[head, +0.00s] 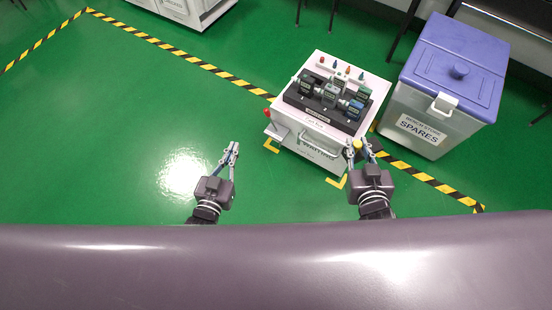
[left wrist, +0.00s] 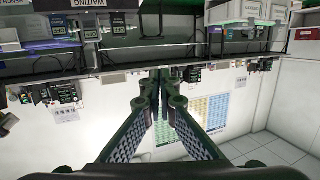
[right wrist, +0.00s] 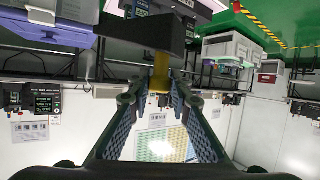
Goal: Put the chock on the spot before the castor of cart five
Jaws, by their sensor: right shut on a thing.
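The chock is a black block (right wrist: 145,32) with a yellow grip (right wrist: 160,68). My right gripper (right wrist: 160,95) is shut on the yellow grip, and the block lies beyond the fingertips. In the head view my right gripper (head: 363,147) is at the near right side of the white cart (head: 284,125), with the yellow grip (head: 358,146) between its fingers. I cannot clearly read the cart's number. Its castors are hidden, and I cannot make out the spot. My left gripper (head: 233,146) is shut and empty over the green floor, left of the cart.
Yellow floor corner marks (head: 271,145) lie by the cart. The cart carries a black rack of testers (head: 318,110) and has a red knob (head: 267,112). A grey bin with a purple lid (head: 455,62) stands to the right. The floor at left (head: 120,130) is clear.

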